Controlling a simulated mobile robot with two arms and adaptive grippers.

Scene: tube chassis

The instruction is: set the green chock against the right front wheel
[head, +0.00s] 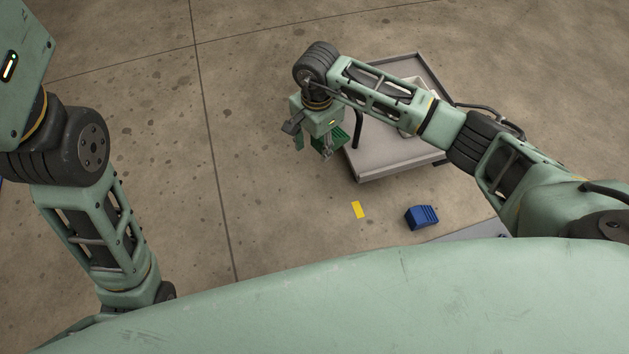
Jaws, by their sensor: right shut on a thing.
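The green chock (333,141) is in the jaws of my right gripper (313,146), which is shut on it. One finger partly covers the chock. The gripper and chock are just left of the grey cart (375,165). I cannot tell how high they are above the floor, or whether the chock touches the cart. No cart wheel shows clearly, so the right front wheel cannot be made out. My left arm is along the left edge of the picture, and its gripper is not in view.
A blue chock (421,217) lies on the floor below the cart in the picture. A yellow floor mark (358,210) is to its left. A pale object (413,120) sits on the cart, partly behind my right arm. The concrete floor left of the cart is clear.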

